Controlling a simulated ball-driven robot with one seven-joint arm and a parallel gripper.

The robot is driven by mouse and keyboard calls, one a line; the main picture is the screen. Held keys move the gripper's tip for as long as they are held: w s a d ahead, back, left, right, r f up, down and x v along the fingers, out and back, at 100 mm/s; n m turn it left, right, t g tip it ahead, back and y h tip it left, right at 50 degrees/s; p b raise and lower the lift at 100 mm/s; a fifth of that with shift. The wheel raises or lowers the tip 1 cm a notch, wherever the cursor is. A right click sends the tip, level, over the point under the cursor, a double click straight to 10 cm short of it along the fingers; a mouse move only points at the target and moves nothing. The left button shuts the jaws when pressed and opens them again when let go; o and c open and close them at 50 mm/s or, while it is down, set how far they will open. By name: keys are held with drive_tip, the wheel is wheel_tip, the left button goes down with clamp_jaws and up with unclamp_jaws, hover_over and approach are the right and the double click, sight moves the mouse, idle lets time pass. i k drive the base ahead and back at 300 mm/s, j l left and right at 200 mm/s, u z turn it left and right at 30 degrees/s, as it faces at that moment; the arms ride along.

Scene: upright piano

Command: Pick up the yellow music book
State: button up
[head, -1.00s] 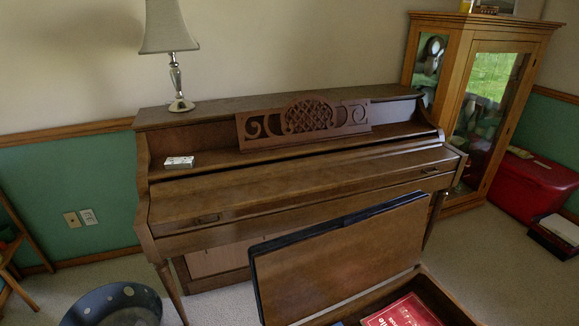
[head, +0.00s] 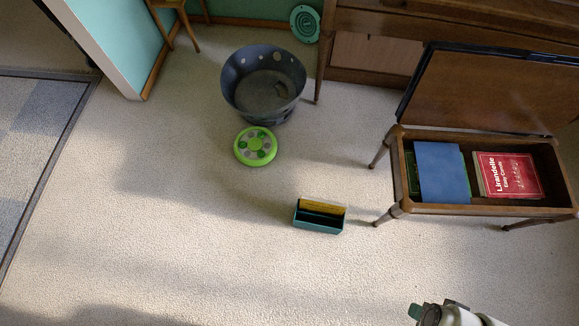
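A yellow, thin, upright thing (head: 323,207), which looks like the yellow music book, stands in a small teal open-topped box (head: 316,224) on the carpet. Only its upper part shows; the box hides the rest. The box is left of the piano bench. My gripper (head: 417,312) is partly in view at the bottom right edge, apart from the box and nearer to me. Whether its fingers are open or shut does not show.
The open piano bench (head: 484,210) at right holds a red book (head: 509,176) and a blue book (head: 442,172). A grey tub (head: 240,95) and a green round toy (head: 255,146) are on the floor behind. The piano (head: 450,25) stands at the back. Carpet left and in front is clear.

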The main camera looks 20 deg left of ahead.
sight(309, 204)
drive_tip(key=k+j, duration=0.3)
drive_tip(key=j, duration=0.15)
drive_tip(key=k+j, duration=0.35)
drive_tip(key=i+j+u, duration=0.15)
drive_tip(key=i+j, duration=0.25)
drive_tip(key=i+j+u, duration=0.1)
drive_tip(key=i+j, duration=0.2)
drive_tip(key=i, duration=0.25)
drive_tip(key=i+j+u, duration=0.15)
drive_tip(key=i+j, duration=0.15)
drive_tip(key=i, duration=0.2)
